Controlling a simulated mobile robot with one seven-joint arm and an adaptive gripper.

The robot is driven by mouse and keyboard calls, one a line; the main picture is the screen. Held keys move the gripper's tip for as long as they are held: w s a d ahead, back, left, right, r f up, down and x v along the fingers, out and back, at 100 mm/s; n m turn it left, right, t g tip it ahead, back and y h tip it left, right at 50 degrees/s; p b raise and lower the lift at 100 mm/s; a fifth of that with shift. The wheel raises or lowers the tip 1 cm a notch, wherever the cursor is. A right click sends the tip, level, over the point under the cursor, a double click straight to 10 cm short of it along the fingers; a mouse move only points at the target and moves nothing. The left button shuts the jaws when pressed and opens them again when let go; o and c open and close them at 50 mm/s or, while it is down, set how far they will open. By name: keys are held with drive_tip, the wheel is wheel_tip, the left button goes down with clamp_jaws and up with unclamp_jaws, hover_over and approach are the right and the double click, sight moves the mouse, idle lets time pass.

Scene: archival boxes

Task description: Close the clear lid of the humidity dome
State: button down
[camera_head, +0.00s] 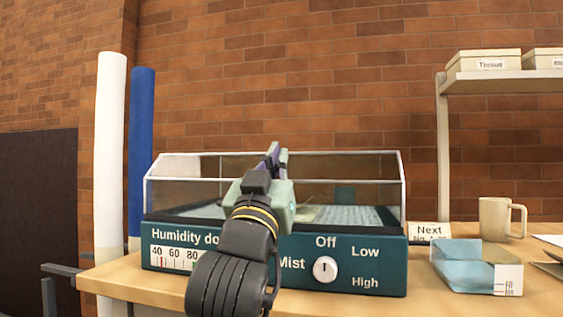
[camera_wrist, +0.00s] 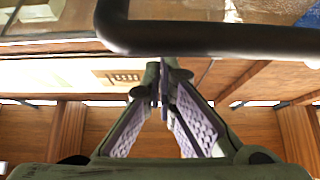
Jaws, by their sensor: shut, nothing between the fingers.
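The wrist view shows the fingers (camera_wrist: 163,78) shut together and empty, just below a thick black bar with a rounded corner (camera_wrist: 215,38). I cannot tell whether they touch it. My arm hides part of the dome's front.
A white roll (camera_head: 110,150) and a blue roll (camera_head: 141,150) stand at the left. Right of the dome are a small sign (camera_head: 429,232), a blue-and-white box (camera_head: 462,268) and a beige mug (camera_head: 494,219). A shelf (camera_head: 505,84) with boxes is above. A brick wall stands behind.

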drive_tip(key=shift+s+a+f+t+b, duration=0.1)
drive_tip(key=shift+s+f+t+b, duration=0.15)
drive_tip(key=shift+f+b, duration=0.55)
drive_tip(key=shift+s+a+f+t+b, duration=0.1)
drive_tip(key=shift+s+f+t+b, duration=0.2)
drive_tip(key=shift+f, duration=0.75)
drive_tip(key=shift+w, duration=0.15)
